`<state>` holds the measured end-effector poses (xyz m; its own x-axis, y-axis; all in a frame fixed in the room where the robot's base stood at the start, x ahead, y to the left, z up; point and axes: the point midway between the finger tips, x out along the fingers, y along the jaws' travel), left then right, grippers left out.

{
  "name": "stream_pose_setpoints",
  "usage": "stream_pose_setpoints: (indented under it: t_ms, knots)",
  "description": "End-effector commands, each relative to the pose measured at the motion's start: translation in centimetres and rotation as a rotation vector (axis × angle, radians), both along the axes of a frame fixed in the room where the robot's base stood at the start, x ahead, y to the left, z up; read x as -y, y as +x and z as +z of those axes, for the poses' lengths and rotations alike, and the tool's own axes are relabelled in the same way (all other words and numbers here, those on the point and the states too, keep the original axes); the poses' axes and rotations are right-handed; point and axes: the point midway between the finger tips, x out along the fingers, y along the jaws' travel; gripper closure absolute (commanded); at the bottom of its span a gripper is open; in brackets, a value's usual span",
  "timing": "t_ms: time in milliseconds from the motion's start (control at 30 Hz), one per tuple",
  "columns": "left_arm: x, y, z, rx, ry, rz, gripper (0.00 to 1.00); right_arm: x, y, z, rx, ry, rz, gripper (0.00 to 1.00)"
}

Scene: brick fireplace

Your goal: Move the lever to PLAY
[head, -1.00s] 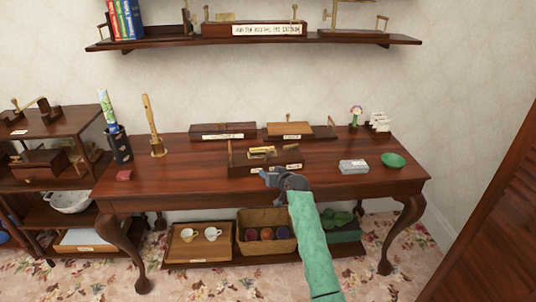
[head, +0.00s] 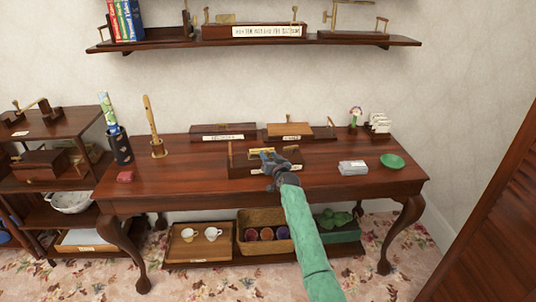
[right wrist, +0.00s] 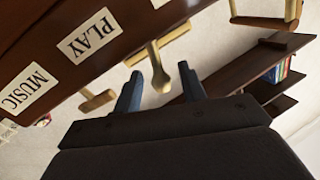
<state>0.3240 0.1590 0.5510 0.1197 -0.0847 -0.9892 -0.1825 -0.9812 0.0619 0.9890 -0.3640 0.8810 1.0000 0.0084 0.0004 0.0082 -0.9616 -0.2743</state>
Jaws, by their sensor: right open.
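A dark wooden box (head: 240,168) with brass parts on top stands near the front middle of the table. My right gripper (head: 268,157) is at its front and top, covering part of it. In the right wrist view a white PLAY label (right wrist: 95,36) and a MUSIC label (right wrist: 27,89) show on dark wood. A brass lever (right wrist: 155,62) with a rounded end points into the space between the open blue fingers of my right gripper (right wrist: 160,92). I cannot tell whether either finger touches it. The left gripper is out of view.
Two more wooden boxes (head: 223,128) (head: 291,129) stand behind. A wooden flute (head: 153,120) stands left.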

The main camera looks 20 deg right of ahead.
Motion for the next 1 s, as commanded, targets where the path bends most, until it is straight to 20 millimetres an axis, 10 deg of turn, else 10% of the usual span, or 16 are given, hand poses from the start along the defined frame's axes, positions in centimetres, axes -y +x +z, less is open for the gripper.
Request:
stream_pose_setpoints:
  t_ms: [467,700,1000]
  knots:
    - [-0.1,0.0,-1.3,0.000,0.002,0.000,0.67,0.1,1.5,-0.1,-0.001,0.000,-0.001,0.59]
    - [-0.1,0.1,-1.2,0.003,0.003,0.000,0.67,0.0,1.5,-0.1,-0.001,0.000,-0.001,1.00]
    - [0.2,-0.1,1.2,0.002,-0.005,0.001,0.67,0.2,1.5,-0.4,0.009,0.047,-0.001,1.00]
